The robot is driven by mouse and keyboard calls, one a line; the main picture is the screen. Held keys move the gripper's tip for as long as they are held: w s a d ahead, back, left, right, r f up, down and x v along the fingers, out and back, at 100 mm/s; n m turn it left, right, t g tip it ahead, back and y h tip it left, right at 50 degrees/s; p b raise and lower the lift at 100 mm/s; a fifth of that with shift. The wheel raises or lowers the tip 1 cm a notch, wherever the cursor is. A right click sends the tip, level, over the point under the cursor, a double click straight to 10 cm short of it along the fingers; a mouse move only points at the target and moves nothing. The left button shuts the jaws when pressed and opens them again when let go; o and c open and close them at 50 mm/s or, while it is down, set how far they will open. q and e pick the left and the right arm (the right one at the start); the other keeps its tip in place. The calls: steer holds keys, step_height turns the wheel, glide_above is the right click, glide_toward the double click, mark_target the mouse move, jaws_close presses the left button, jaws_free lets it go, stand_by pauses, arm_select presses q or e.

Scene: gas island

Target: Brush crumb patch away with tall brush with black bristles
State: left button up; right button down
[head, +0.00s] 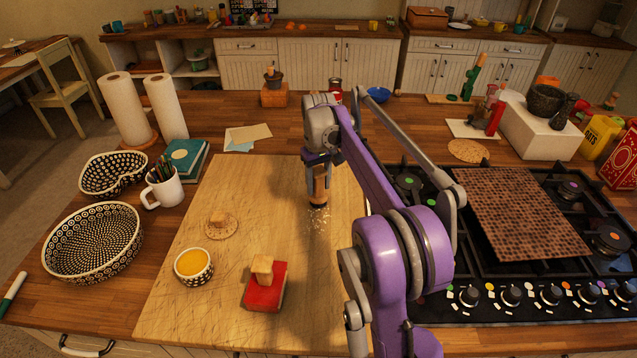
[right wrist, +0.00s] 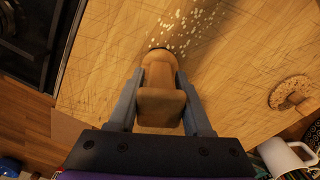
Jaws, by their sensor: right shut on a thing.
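The tall brush (head: 319,183) has a wooden handle and black bristles at its lower end. My right gripper (head: 316,168) is shut on its handle and holds it upright over the wooden board. The brush also shows between the fingers in the right wrist view (right wrist: 160,92). The crumb patch (head: 320,217) is a scatter of pale bits on the board just below and in front of the bristles; it also shows beyond the brush in the right wrist view (right wrist: 188,25). I cannot tell whether the bristles touch the board. My left gripper is not in view.
The large cutting board (head: 210,290) carries a red block with a wooden grip (head: 265,285), a small bowl of yellow liquid (head: 193,266) and a round cork piece (head: 221,227). The gas hob (head: 440,270) lies right. A white mug (head: 163,187) stands left.

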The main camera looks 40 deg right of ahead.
steer(key=shift+f, duration=0.1)
steer(key=shift+s+a+b, duration=0.4)
steer(key=shift+s+a, duration=0.65)
steer(key=shift+s, duration=0.2)
steer(key=shift+s+a, duration=0.9)
steer(key=shift+s, duration=0.2)
steer(key=shift+s+a+b, duration=0.4)
steer(key=shift+s+a, duration=1.45)
steer(key=shift+s, duration=0.3)
steer(key=shift+w+d+p, duration=0.3)
steer(key=shift+w+d, duration=0.75)
steer(key=shift+w, duration=0.15)
steer(key=shift+w+d+p, duration=0.25)
steer(key=shift+w+d, duration=0.75)
steer(key=shift+w, duration=0.2)
